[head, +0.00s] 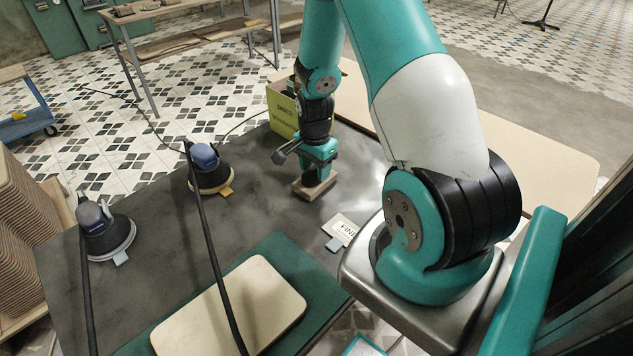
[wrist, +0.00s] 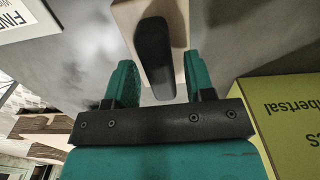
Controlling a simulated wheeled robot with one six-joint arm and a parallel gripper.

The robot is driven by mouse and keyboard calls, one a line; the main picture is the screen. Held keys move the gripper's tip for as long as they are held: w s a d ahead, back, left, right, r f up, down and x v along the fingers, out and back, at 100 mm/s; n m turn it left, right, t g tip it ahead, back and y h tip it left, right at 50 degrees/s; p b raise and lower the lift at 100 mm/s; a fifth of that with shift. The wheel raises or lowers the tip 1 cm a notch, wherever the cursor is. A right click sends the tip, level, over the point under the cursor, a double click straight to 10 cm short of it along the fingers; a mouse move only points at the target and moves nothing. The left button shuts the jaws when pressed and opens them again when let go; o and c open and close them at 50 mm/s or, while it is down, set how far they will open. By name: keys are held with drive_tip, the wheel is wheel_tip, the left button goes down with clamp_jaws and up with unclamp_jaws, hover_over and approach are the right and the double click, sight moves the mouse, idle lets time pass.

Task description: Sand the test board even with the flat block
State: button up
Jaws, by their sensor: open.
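The test board, a pale wooden board with rounded corners (head: 262,300), lies on a green mat (head: 300,262) at the front of the dark table. The flat block (head: 306,191) sits on the table below my gripper (head: 316,174); in the wrist view its pale wooden base (wrist: 128,14) carries a black handle (wrist: 153,50). My gripper (wrist: 158,76) is open, its green fingers one on either side of the near end of the handle, with gaps showing. Whether the fingers reach down to handle height cannot be told.
Two sanders stand at the left, one with a yellowish pad (head: 208,168), one with a grey pad (head: 106,232); dark hoses rise from them, one crossing in front of the board. A yellow-green box (head: 282,112) stands behind my gripper. A printed card (head: 341,229) lies nearby.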

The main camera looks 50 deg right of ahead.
sight(316, 168)
drive_tip(key=c, duration=0.9)
drive_tip(key=shift+o, duration=0.2)
drive_tip(key=shift+r+p, duration=2.1)
drive_tip(key=shift+r, duration=0.5)
drive_tip(key=shift+s, duration=0.1)
